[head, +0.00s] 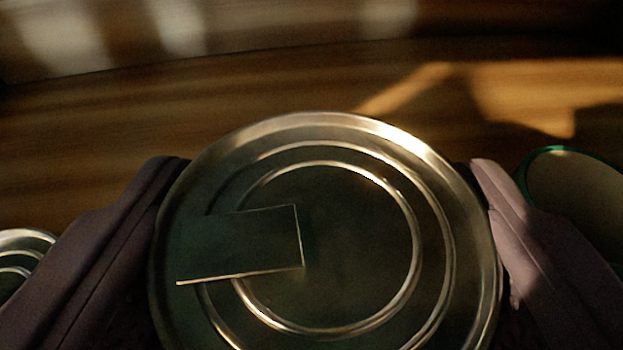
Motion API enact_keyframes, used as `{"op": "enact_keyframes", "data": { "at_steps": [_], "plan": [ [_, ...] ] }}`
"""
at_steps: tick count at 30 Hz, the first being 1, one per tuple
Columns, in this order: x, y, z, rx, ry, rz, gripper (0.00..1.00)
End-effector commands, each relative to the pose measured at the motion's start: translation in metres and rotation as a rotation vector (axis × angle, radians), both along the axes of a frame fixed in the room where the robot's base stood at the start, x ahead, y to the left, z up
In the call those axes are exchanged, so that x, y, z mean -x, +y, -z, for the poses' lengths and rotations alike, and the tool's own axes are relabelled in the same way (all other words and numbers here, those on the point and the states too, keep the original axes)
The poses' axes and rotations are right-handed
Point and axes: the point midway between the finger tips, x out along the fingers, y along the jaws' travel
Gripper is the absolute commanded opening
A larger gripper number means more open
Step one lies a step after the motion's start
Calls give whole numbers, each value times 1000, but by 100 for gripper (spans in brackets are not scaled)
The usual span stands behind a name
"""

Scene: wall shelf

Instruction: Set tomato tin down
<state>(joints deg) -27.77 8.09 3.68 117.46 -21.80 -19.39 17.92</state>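A tin (340,245) fills the lower middle of the head view, seen end-on. I see its round metal lid with raised rings and a dark rectangular patch; its side and any label are hidden. My gripper (325,235) has one finger on each side of the tin, close against its rim, and looks shut on it. A wooden surface (250,110) lies behind the tin. I cannot tell whether the tin touches that surface.
Another metal-lidded tin (24,248) is partly in view at the far left, beside the left finger. A round thing with a green rim (571,153) stands at the right, beside the right finger. The wood behind the tin is clear, with patches of light and shadow.

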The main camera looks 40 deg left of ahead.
Motion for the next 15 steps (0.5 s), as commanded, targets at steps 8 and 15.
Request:
{"op": "enact_keyframes", "data": {
  "at_steps": [8,15],
  "plan": [
    [-2,3,33,-1,-1,-1,28],
    [-2,2,35,-2,-2,0,28]
  ]
}}
